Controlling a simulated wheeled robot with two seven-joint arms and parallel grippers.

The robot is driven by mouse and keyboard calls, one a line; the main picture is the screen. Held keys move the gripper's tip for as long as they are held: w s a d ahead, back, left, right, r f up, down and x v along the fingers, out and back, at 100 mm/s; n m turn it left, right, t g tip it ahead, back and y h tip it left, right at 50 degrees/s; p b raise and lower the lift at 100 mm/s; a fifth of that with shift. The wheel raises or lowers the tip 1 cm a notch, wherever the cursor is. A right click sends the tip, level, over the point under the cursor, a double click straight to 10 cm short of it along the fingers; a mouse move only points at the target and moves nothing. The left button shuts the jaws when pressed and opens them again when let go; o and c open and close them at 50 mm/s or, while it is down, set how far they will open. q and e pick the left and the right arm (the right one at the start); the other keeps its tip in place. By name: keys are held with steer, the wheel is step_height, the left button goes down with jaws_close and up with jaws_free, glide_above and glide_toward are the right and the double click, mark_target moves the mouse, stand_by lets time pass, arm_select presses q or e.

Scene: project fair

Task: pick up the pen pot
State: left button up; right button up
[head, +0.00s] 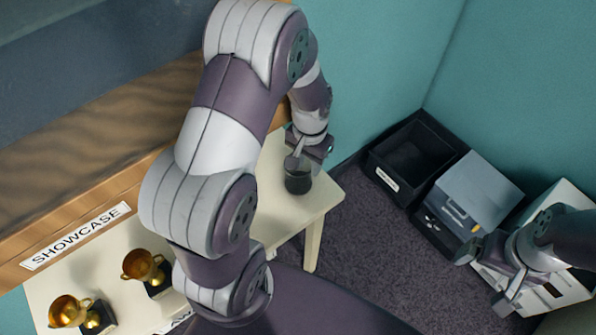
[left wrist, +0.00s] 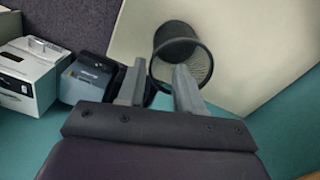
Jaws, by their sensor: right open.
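The pen pot (head: 298,180) is a dark mesh cup standing upright near the corner of a cream table (head: 318,204). In the left wrist view the pot (left wrist: 177,45) shows its round open rim towards me. My left gripper (head: 297,152) is just above the pot in the head view. In the left wrist view its fingers (left wrist: 158,75) are apart, with a gap between them. One fingertip overlaps the rim opening and the other is outside it; contact cannot be told. My right gripper (head: 486,276) is open and empty at the right, away from the table.
A black bin (head: 413,155), a grey-blue box (head: 472,195) and a white box (head: 553,290) stand along the wall at the right. Gold trophies (head: 140,264) stand by the SHOWCASE sign (head: 77,236) at the left. Carpet (head: 365,255) between table and boxes is clear.

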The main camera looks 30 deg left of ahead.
mark_target(308, 180)
arm_select(q)
steer(key=f, duration=0.1)
steer(key=s+d+f, duration=0.1)
steer(key=f, duration=0.1)
steer(key=shift+s+d, duration=0.1)
steer(key=shift+s, duration=0.2)
steer(key=f, duration=0.3)
steer(key=shift+w+a, duration=0.35)
steer(key=shift+w+f, duration=0.15)
steer(key=shift+f, duration=0.1)
steer(key=shift+s+d+r, duration=0.15)
steer(key=shift+s+d, duration=0.05)
steer(key=c, duration=0.5)
jaws_close()
arm_select(e)
steer(key=shift+s+d+r, duration=0.3)
steer(key=shift+s+d, duration=0.15)
steer(key=shift+s, duration=0.35)
arm_select(q)
steer(key=shift+r, duration=0.1)
